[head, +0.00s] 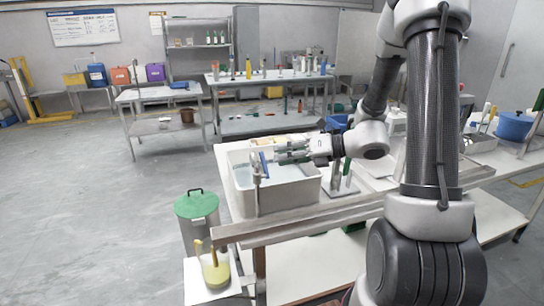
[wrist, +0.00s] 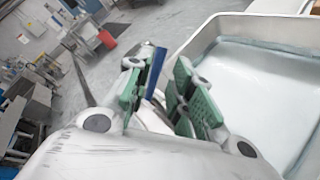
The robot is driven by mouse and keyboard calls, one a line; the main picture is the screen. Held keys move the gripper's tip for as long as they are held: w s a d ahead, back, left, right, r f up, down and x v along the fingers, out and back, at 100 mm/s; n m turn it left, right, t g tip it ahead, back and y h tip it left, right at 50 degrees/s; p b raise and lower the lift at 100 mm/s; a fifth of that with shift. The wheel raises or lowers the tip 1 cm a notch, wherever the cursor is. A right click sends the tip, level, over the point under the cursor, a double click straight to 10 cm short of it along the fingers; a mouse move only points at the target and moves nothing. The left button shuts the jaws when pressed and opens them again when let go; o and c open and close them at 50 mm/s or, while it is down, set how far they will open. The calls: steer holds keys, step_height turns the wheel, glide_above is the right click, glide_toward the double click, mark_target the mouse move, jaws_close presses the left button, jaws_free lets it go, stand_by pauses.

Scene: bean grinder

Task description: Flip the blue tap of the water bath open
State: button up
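The water bath (head: 292,197) is a white, open-topped tub of pale blue water on the front bench. Its rim and inside fill the right of the wrist view (wrist: 262,32). The blue tap lever (head: 264,163) stands upright on a grey tap body at the tub's left front side. My gripper (head: 283,156) points left over the tub, close to the lever. In the wrist view my gripper (wrist: 160,88) is open, its green-padded fingers apart. The blue lever (wrist: 156,70) shows in the gap between them, nearer the left finger; I cannot tell whether they touch.
A grey rail (head: 320,213) runs along the bench front below the tub. A container of yellow liquid (head: 216,270) stands on a low stand below the tap. A green-lidded bin (head: 197,207) is on the floor to the left. Open floor lies further left.

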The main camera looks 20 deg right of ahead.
mark_target(264, 165)
steer(key=x, duration=0.4)
steer(key=shift+w+a, duration=0.2)
steer(key=shift+a, duration=0.15)
jaws_close()
